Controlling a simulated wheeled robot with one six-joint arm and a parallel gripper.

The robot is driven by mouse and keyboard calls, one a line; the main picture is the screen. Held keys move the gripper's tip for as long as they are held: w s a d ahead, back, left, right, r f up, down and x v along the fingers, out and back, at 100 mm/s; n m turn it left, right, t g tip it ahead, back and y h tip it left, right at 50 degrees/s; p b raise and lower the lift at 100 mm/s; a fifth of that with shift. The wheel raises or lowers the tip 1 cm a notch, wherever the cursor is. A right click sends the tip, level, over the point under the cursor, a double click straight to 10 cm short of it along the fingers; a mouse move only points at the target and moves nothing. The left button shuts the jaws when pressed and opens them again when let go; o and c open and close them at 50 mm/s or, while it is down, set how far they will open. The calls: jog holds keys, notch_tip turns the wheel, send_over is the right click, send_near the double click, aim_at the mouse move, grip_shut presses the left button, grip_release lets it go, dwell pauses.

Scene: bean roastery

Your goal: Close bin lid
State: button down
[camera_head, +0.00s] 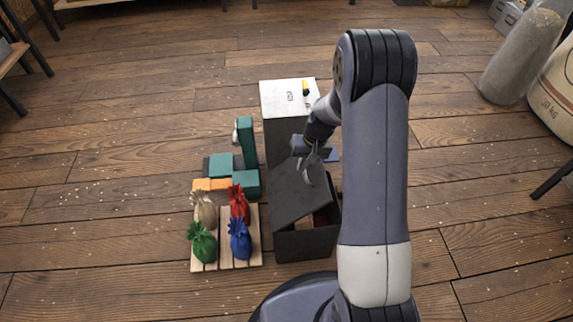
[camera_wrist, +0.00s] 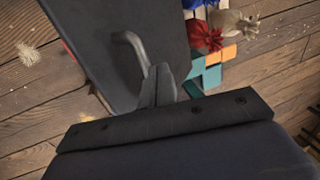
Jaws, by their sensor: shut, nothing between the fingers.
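The dark grey bin (camera_head: 300,245) stands on the floor near the middle in the head view. Its dark lid (camera_head: 293,197) is tilted and partly open, with a gap at the near right side where brown and reddish contents (camera_head: 318,219) show. The lid fills the upper middle of the wrist view (camera_wrist: 90,25). A grey curved handle (camera_wrist: 128,45) stands on the lid. My gripper (camera_wrist: 159,78) is shut and empty, over the lid and close beside the handle. I cannot tell whether the fingers touch it. In the head view my gripper (camera_head: 313,160) is above the lid's far end.
Left of the bin, a wooden pallet (camera_head: 210,266) holds green, blue, red and tan sacks. Behind it stands a teal machine (camera_head: 247,142) with orange parts. A white-topped cabinet (camera_head: 283,95) stands behind the bin. My arm hides the floor just right of it. Open floor lies left.

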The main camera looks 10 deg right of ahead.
aim_at(323, 174)
jog(key=d+f+y+b, duration=0.2)
jog(key=d+f+b, duration=0.1)
jog(key=d+f+y+b, duration=0.2)
jog(key=d+f+b, duration=0.1)
jog(key=d, duration=0.1)
jog(key=shift+s+f, duration=0.1)
jog(key=shift+f, duration=0.15)
jog(key=d+f+y+b, duration=0.2)
jog(key=d+f+b, duration=0.2)
jog(key=f+b, duration=0.1)
jog(key=shift+f, duration=0.9)
jog(key=shift+s+f, duration=0.15)
jog(key=a+r+p+v, duration=0.1)
jog(key=p+v, duration=0.4)
jog(key=v, duration=0.7)
jog(key=shift+r, duration=0.2)
